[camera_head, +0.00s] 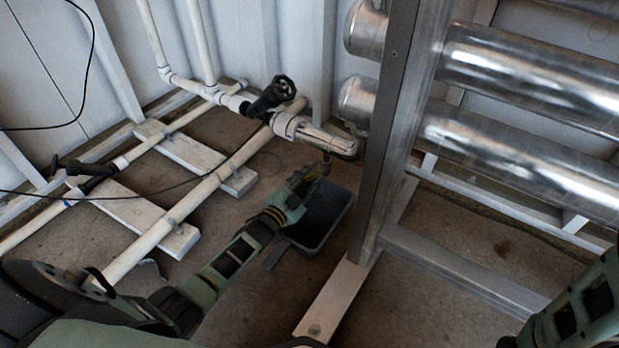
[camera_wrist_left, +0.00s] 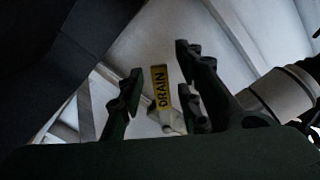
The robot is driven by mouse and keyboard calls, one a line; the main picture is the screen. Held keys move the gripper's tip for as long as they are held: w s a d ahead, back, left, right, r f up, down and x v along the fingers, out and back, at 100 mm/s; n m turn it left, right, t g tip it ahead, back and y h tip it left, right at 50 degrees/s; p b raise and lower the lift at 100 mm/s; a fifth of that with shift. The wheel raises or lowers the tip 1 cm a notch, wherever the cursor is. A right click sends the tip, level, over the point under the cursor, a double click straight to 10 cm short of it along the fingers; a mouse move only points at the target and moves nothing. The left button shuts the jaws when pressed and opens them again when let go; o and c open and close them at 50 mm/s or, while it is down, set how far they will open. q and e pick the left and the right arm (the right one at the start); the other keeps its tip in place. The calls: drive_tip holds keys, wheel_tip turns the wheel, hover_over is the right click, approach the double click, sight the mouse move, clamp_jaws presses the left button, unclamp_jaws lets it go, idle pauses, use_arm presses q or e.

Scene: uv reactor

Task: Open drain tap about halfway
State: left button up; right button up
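The drain tap (camera_head: 327,159) is a small fitting hanging under the metal end of the white pipe; its handle position is too small to tell. In the left wrist view, a yellow tag marked DRAIN (camera_wrist_left: 160,87) shows between the fingers, with a pale fitting (camera_wrist_left: 170,121) below it. My left gripper (camera_head: 312,172) reaches up from the lower left to just beneath the tap. In the wrist view, my left gripper's fingers (camera_wrist_left: 158,72) are apart, on either side of the tag; contact cannot be told. Only part of my right arm shows at the lower right, without its gripper.
A dark grey tray (camera_head: 326,240) lies on the floor below the tap. A metal frame post (camera_head: 385,130) stands close to the right, with shiny cylinders (camera_head: 520,160) beyond. A black valve handle (camera_head: 272,95) sits on the pipes at upper left. Thin black cables cross the left side.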

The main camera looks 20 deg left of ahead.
use_arm(q)
drive_tip(key=shift+s, duration=0.1)
drive_tip(key=s+a, duration=0.1)
drive_tip(key=s, duration=1)
drive_tip(key=shift+s+a, duration=0.35)
drive_tip(key=shift+s, duration=0.1)
